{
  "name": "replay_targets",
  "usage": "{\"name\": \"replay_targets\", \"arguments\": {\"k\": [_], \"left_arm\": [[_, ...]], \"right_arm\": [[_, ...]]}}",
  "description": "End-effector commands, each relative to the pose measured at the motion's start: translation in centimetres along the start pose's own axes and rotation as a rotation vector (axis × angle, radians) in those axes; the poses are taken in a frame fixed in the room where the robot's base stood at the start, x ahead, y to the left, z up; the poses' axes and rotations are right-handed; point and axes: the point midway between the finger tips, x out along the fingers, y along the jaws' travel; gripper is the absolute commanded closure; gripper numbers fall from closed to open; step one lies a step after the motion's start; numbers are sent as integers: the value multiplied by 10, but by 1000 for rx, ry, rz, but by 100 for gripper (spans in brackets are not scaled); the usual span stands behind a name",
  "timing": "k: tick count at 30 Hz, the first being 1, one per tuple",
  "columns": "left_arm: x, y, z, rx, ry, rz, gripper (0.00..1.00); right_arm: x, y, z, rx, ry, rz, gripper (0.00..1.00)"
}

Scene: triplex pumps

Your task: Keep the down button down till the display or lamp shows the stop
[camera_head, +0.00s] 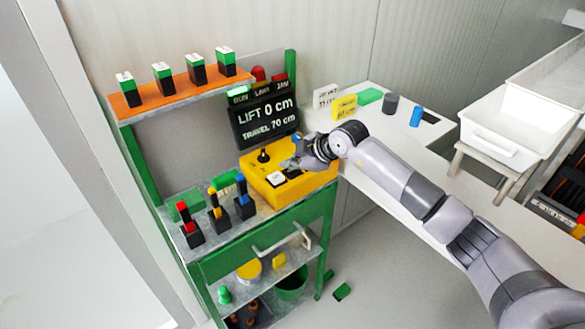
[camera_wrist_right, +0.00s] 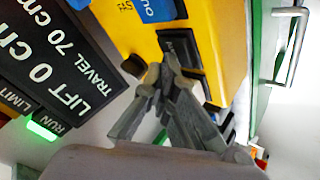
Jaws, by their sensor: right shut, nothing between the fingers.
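The yellow control box (camera_head: 312,183) sits on the green-framed bench. It carries a black knob (camera_head: 263,156), a white-faced button (camera_head: 275,178) and dark controls; it also shows in the wrist view (camera_wrist_right: 222,30). My right gripper (camera_head: 291,163) is shut and empty over the box. In the wrist view its fingertips (camera_wrist_right: 165,72) are at a dark button (camera_wrist_right: 180,45); I cannot tell whether they touch it. No down label is readable. The black display (camera_head: 265,115) reads LIFT 0 cm, TRAVEL 70 cm. The RUN lamp (camera_wrist_right: 42,130) glows green. My left gripper is out of view.
An orange shelf (camera_head: 180,93) with several green-and-black blocks stands above the bench. Several coloured-handled levers (camera_head: 216,206) stand left of the box. A white table (camera_head: 365,105) and white bin (camera_head: 515,125) are at right. A drawer handle (camera_head: 283,238) juts out below the box.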

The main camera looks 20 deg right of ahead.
Motion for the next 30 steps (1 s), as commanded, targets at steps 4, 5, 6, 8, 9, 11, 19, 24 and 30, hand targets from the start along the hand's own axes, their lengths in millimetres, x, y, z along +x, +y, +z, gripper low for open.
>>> {"name": "replay_targets", "arguments": {"k": [4, 5, 6, 8, 9, 11, 19, 24, 30], "left_arm": [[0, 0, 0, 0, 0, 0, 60], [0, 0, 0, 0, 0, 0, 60], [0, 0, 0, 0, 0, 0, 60], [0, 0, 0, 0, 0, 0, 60], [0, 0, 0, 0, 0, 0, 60], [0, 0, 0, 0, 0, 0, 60], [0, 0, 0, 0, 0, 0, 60], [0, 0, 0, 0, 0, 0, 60], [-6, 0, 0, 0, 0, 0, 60]], "right_arm": [[1, -1, 1, 0, -2, -3, 100], [1, -1, 1, 0, -2, -3, 100], [1, -1, 1, 0, -2, -3, 100], [1, -1, 1, 0, -2, -3, 100], [1, -1, 1, 0, -2, -3, 100], [1, -1, 1, 0, -2, -3, 100], [1, -1, 1, 0, -2, -3, 100], [1, -1, 1, 0, -2, -3, 100], [-4, 3, -3, 0, -2, -2, 100]]}}
